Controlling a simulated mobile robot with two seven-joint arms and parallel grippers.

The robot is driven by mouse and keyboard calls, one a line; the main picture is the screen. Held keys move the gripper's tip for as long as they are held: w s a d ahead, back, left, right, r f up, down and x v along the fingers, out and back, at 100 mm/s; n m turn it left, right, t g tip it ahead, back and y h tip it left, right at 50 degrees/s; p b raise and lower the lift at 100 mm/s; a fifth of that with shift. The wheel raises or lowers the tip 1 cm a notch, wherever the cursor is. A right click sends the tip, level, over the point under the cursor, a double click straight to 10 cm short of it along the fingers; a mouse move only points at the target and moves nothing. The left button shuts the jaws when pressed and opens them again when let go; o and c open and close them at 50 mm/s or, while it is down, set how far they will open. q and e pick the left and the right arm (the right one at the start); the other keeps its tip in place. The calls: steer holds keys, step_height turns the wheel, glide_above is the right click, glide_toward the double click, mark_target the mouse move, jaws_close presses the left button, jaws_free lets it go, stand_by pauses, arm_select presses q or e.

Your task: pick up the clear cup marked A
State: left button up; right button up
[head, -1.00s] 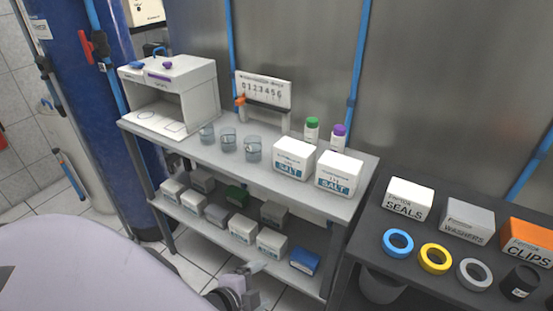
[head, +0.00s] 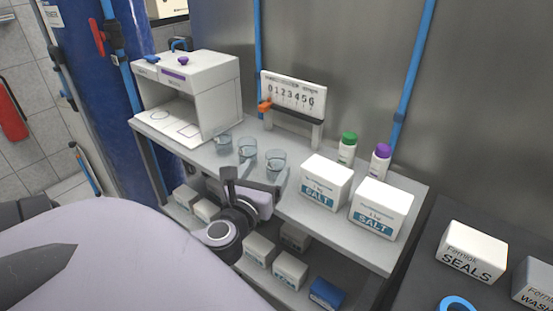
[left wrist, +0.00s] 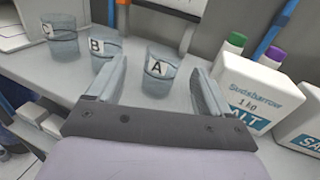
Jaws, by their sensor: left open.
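The clear cup marked A (left wrist: 159,72) stands upright on the grey shelf top, between and beyond the open fingers of my left gripper (left wrist: 158,90) in the left wrist view. In the head view cup A (head: 275,160) is the rightmost of three clear cups, and my left gripper (head: 253,180) is at the shelf's front edge, close in front of it. The cup marked B (left wrist: 103,50) stands left of A, partly behind the left finger. The cup marked C (left wrist: 62,38) is farther left. My right gripper is not in view.
Two white salt boxes (head: 326,182) stand right of cup A. Green-capped (head: 347,149) and purple-capped (head: 380,160) bottles stand behind them. A white open-fronted cabinet (head: 215,95) is at left, and a number board (head: 293,93) is behind the cups. Boxes fill the lower shelf.

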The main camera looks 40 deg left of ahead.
mark_target(279, 151)
arm_select(q)
steer(key=shift+w+a+r, duration=0.2)
steer(key=shift+w+a, duration=0.2)
steer(key=shift+w, duration=0.15)
steer(key=shift+d+x, duration=0.15)
steer(key=shift+x, duration=1.5)
steer(key=shift+d+x, duration=0.2)
steer(key=shift+x, duration=1.45)
steer(key=shift+w+r, duration=0.1)
steer(key=shift+r, duration=0.05)
steer(key=c, duration=1)
